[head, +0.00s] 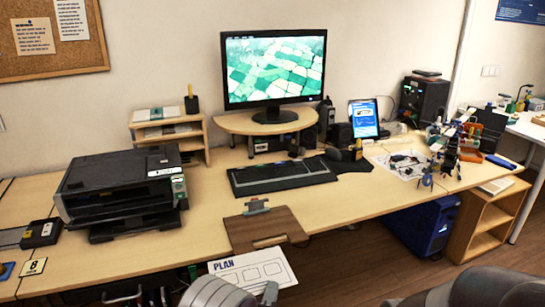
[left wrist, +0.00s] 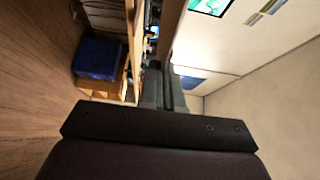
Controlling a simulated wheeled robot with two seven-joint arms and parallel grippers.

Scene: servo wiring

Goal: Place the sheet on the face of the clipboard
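The sheet (head: 252,273) is white, headed PLAN, with a row of empty boxes. In the head view it hangs in front of the table's front edge, just below the clipboard in the picture. My left gripper (head: 270,291) is at its lower edge and appears shut on it. In the left wrist view the two dark fingers (left wrist: 163,88) lie close together; the sheet cannot be made out there. The brown clipboard (head: 264,231) lies at the front edge of the table, its grey clip (head: 256,207) at the far end. Its face is bare. My right gripper is out of view.
A keyboard (head: 282,177) lies behind the clipboard, and a black printer (head: 120,190) stands to the left. Wires and electronics (head: 408,163) lie to the right. The tabletop (head: 350,205) right of the clipboard is clear. A blue bin (head: 425,227) stands under the table.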

